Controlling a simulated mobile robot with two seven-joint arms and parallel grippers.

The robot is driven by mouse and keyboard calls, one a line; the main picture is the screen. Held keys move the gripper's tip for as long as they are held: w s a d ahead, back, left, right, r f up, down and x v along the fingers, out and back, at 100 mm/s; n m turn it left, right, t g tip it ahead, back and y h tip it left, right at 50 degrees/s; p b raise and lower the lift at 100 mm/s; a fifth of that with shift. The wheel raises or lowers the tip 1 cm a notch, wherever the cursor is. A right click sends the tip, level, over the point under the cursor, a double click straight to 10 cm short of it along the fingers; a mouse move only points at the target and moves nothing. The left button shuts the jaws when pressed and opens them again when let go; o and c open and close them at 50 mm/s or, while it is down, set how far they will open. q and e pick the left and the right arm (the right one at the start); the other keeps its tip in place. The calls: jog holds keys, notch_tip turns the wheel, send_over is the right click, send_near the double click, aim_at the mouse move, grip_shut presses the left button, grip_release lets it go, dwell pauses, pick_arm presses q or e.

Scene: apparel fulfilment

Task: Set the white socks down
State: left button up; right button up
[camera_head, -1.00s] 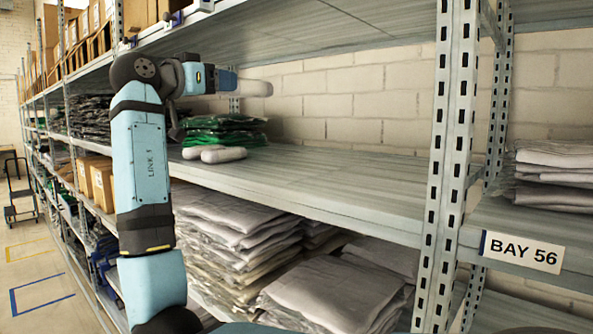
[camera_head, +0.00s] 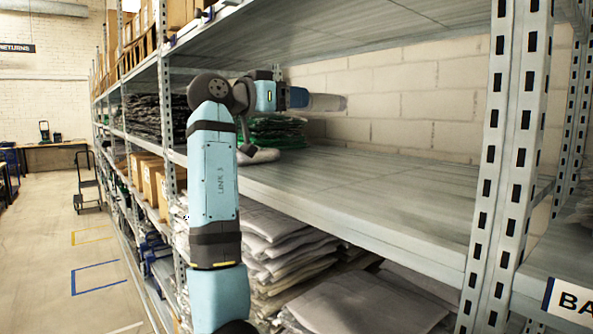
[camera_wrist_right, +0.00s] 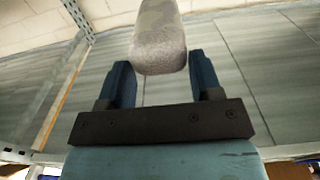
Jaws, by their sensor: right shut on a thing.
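My right gripper (camera_head: 303,98) reaches over the middle shelf and is shut on a pale grey-white sock bundle (camera_head: 328,102). The bundle is held roughly level above the shelf board, apart from it. In the right wrist view the bundle (camera_wrist_right: 158,42) points away from between the two dark blue fingers (camera_wrist_right: 158,80). Another pale sock bundle (camera_head: 262,155) lies on the shelf in front of the green bagged stack, partly hidden by my arm. My left gripper is not in view.
The shelf board (camera_head: 380,190) is bare to the right of the green bagged stack (camera_head: 275,131). A perforated steel upright (camera_head: 508,150) stands at the right. The upper shelf (camera_head: 370,38) is overhead and a brick wall (camera_head: 430,100) is behind. Bagged garments (camera_head: 355,305) fill the shelf below.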

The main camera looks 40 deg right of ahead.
aim_at(286, 182)
notch_tip(286, 182, down, 14)
jog(key=shift+p, duration=0.3)
jog(key=shift+f, duration=0.2)
jog(key=o, duration=0.9)
jog(key=shift+r, duration=0.1)
jog(key=shift+a, duration=0.3)
jog(key=a, duration=0.3)
jog(key=a+b, duration=0.1)
jog(key=a, duration=0.3)
jog(key=w+a, duration=0.1)
jog(key=a, duration=0.3)
jog(key=shift+w+a+b, duration=0.1)
jog(key=shift+a+b, duration=0.05)
jog(key=shift+b, duration=0.25)
